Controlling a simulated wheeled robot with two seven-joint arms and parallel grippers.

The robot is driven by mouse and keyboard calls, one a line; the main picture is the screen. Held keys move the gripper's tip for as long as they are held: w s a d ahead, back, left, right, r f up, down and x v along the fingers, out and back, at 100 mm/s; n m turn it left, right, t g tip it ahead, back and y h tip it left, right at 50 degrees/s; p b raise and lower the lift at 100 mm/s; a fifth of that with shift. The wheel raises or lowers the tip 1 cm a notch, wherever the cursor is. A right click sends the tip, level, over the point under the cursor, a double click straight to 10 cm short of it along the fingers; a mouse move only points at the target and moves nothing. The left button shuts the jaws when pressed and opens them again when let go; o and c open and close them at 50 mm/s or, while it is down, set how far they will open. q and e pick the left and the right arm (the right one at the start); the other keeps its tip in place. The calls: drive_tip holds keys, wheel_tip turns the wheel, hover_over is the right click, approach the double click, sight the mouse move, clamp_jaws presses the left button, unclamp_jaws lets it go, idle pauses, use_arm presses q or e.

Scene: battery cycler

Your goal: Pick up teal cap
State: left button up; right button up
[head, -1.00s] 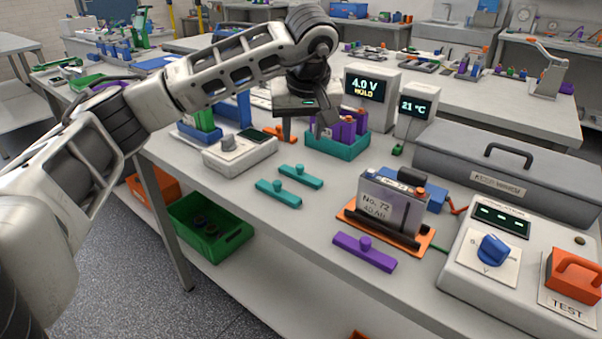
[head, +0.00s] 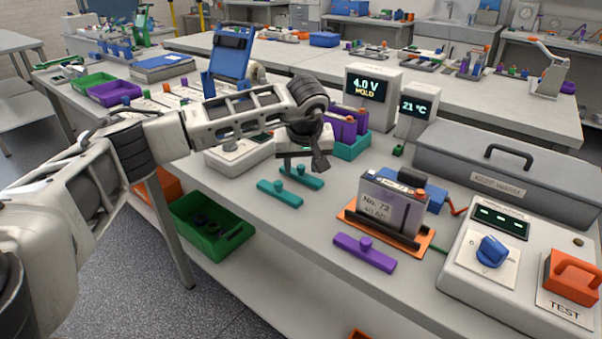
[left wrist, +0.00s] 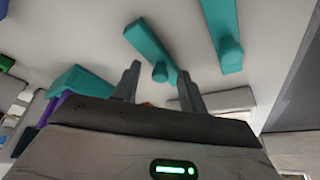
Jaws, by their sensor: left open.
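Two teal caps, each a flat bar with a round knob, lie on the bench. The back teal cap (head: 309,181) is partly hidden by my left gripper (head: 303,163). The front teal cap (head: 280,193) lies in the clear, nearer the bench edge. In the left wrist view my left gripper (left wrist: 159,72) is open and empty. There the knob of the back teal cap (left wrist: 148,42) shows between the fingertips, and the front teal cap (left wrist: 227,35) lies to the right. I cannot tell how high the fingertips are above the bench. My right gripper is not in view.
A teal rack (head: 352,148) with purple cells stands behind the gripper. A grey device (head: 235,152) is to the left. A battery (head: 390,205) on an orange cradle and a purple cap (head: 364,251) are to the right. Bench between front cap and purple cap is clear.

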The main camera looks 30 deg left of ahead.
use_arm(q)
clamp_jaws()
drive_tip(key=shift+r, duration=0.1)
